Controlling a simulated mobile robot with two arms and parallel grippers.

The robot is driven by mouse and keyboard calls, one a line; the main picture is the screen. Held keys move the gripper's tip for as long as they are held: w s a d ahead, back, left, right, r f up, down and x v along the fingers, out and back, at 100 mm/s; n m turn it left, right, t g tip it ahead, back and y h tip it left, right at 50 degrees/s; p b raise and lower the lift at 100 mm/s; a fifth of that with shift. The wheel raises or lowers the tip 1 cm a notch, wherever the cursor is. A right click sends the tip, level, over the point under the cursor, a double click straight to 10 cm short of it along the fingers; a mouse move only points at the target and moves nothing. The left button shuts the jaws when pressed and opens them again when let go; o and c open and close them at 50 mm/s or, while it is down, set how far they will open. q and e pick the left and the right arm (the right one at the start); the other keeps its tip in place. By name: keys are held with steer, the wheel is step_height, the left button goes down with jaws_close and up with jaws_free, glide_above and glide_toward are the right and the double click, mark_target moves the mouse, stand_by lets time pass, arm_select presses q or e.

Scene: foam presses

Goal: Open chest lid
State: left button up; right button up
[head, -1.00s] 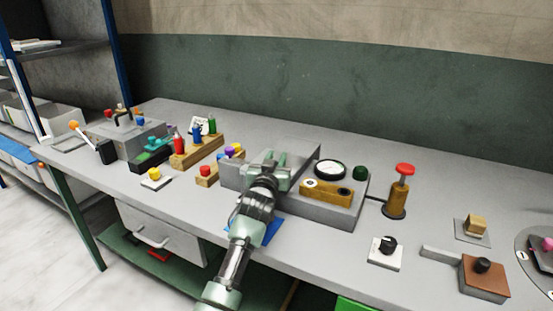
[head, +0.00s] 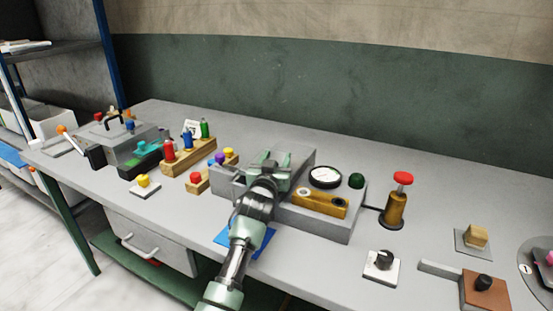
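My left gripper (head: 271,160) reaches in from the bottom of the head view, over a grey metal box (head: 304,160) near the middle of the bench. Its two pale green fingers stand apart with a gap between them. The gripper hides much of this box, so I cannot tell whether the fingers touch it or whether it is the chest with the lid. My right gripper is not in view.
Right of my gripper are a gauge (head: 325,177), a brass block (head: 319,202) and a red-topped plunger (head: 396,204). A wooden block with coloured pegs (head: 192,157) and a red button (head: 196,180) stand to the left. A drawer (head: 150,240) hangs below the bench.

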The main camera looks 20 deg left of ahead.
arm_select(q)
steer(key=shift+s, duration=0.3)
steer(key=s, duration=0.3)
steer(key=s+d, duration=0.1)
steer(key=s, duration=0.2)
steer(key=shift+s+d, duration=0.15)
steer(key=shift+s, duration=0.05)
steer(key=shift+s+d, duration=0.1)
steer(key=shift+s, duration=0.25)
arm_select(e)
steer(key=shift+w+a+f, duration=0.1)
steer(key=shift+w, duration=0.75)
